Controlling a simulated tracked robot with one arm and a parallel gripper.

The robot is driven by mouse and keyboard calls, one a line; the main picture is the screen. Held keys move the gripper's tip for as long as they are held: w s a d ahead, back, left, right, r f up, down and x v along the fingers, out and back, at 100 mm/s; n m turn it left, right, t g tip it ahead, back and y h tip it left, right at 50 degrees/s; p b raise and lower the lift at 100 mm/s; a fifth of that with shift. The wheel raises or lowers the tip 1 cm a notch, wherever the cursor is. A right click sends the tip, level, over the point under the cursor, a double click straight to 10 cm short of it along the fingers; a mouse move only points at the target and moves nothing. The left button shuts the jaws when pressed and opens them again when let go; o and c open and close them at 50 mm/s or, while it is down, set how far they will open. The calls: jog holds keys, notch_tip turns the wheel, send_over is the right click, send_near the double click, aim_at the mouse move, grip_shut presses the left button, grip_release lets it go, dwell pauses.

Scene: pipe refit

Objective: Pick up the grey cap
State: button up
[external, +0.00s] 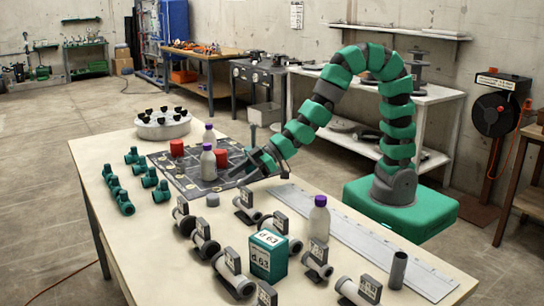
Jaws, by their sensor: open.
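A small grey cylinder (212,200), which looks like the grey cap, stands on the table just in front of the dark mat's near edge. My gripper (243,163) is open above the right part of the dark mat (185,184), behind and to the right of the grey cylinder and apart from it. Nothing shows between the fingers, though they are small and dark against the mat.
Two white bottles (208,164) and two red cylinders (177,148) stand on the mat. Teal fittings (125,203) lie at left. Several pipe pieces on stands (205,243), a green box (268,256), another bottle (319,220) and a grey tube (398,270) fill the table's near right.

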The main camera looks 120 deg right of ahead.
aim_at(215, 194)
jog(key=x, duration=0.3)
jog(key=shift+w+f+b, duration=0.25)
jog(key=shift+b, duration=0.05)
jog(key=shift+a+b+x, duration=0.15)
jog(key=shift+b+x, duration=0.35)
jog(key=shift+x, duration=0.8)
jog(key=shift+a+b+x, duration=0.1)
jog(key=shift+b+x, duration=0.35)
jog(key=shift+x, duration=0.9)
jog(key=shift+r, duration=0.2)
jog(key=c, duration=1.1)
